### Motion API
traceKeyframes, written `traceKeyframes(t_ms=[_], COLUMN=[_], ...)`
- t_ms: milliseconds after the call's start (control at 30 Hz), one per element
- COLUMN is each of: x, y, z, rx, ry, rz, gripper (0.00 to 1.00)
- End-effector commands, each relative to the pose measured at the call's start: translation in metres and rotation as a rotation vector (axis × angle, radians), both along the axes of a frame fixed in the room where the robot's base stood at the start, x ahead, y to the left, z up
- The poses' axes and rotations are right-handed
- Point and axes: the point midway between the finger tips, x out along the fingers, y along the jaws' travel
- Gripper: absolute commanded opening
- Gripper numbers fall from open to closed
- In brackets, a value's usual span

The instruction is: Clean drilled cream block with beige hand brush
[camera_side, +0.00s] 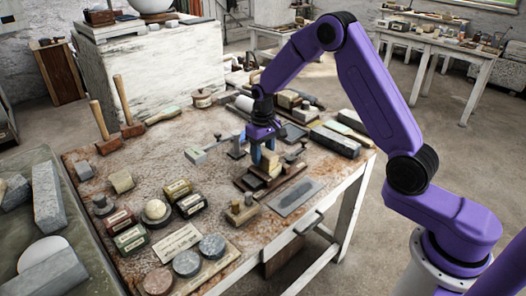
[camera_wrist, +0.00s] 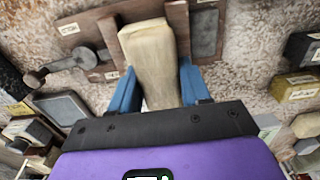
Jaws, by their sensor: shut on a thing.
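My gripper (camera_wrist: 155,92), with blue fingers, is shut on a long beige piece with a wood-like surface, which looks like the beige hand brush (camera_wrist: 152,55). In the side view, my gripper (camera_side: 264,163) is low over the brown wooden fixture (camera_side: 246,184) near the table's right side. Cream and beige pieces show between and below the fingers there. The drilled cream block cannot be told apart clearly from the brush, and no holes are visible. Whether the held piece touches what lies under it is not clear.
A flat grey slab (camera_side: 296,197) lies in front of the fixture. A grey-metal tool (camera_side: 205,150) is to its left, and small labelled boxes (camera_side: 190,204) stand farther left. Mallets (camera_side: 128,112) stand at the back left. Grey bars (camera_side: 335,141) lie to the right.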

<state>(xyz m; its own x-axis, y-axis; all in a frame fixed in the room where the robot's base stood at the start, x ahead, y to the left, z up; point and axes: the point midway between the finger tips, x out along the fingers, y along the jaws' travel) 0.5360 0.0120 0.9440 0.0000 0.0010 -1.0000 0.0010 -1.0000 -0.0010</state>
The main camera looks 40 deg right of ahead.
Motion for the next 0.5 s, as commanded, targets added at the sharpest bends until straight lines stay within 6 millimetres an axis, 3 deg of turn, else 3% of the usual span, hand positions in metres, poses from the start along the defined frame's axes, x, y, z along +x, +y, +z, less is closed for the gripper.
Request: traceKeyframes(t_ms=[500], x=[0.014], y=[0.000], z=[0.001], rx=[0.000], ry=[0.000], rz=[0.000], gripper=[0.22])
